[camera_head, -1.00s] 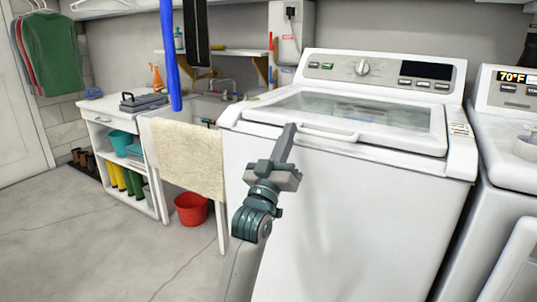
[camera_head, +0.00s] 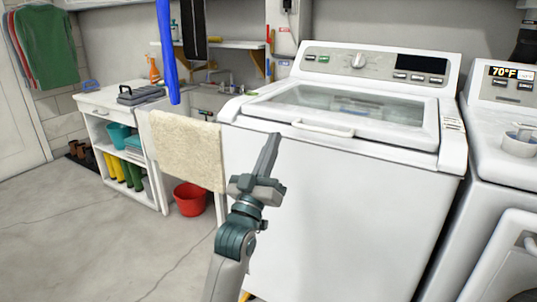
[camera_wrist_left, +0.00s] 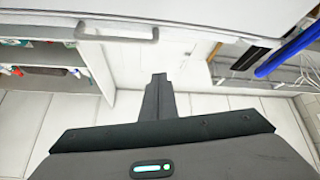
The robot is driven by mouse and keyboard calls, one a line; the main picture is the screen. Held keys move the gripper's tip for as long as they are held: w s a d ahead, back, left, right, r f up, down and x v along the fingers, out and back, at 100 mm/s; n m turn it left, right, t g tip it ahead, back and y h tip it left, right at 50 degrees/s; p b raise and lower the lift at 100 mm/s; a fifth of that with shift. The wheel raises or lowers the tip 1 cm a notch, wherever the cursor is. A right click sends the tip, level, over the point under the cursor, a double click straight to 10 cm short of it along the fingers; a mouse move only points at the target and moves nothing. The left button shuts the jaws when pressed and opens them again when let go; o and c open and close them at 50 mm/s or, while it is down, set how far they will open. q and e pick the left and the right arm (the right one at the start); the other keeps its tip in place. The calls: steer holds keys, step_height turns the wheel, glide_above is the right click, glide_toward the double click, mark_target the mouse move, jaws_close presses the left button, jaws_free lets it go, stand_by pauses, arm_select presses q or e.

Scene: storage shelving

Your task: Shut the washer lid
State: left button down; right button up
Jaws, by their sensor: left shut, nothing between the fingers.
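The washer (camera_head: 345,210) stands in the middle of the head view. Its white lid (camera_head: 420,138), with a glass window, lies down flat on the top, with no clear gap around it. The lid handle (camera_head: 322,129) runs along the front edge. My left gripper (camera_head: 274,140) is shut and empty, in front of the washer, left of and slightly below the handle, apparently apart from it. In the left wrist view its shut fingers (camera_wrist_left: 157,98) point toward a white surface with a grey bar handle (camera_wrist_left: 118,35). My right gripper is out of view.
A second machine (camera_head: 500,170) stands close on the right. On the left are a sink with a hanging towel (camera_head: 187,150), a white shelf unit (camera_head: 103,112) and a red bucket (camera_head: 190,199). The floor at front left is clear.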

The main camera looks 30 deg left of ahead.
arm_select(q)
steer(key=shift+v, duration=1.35)
steer(key=shift+f, duration=0.15)
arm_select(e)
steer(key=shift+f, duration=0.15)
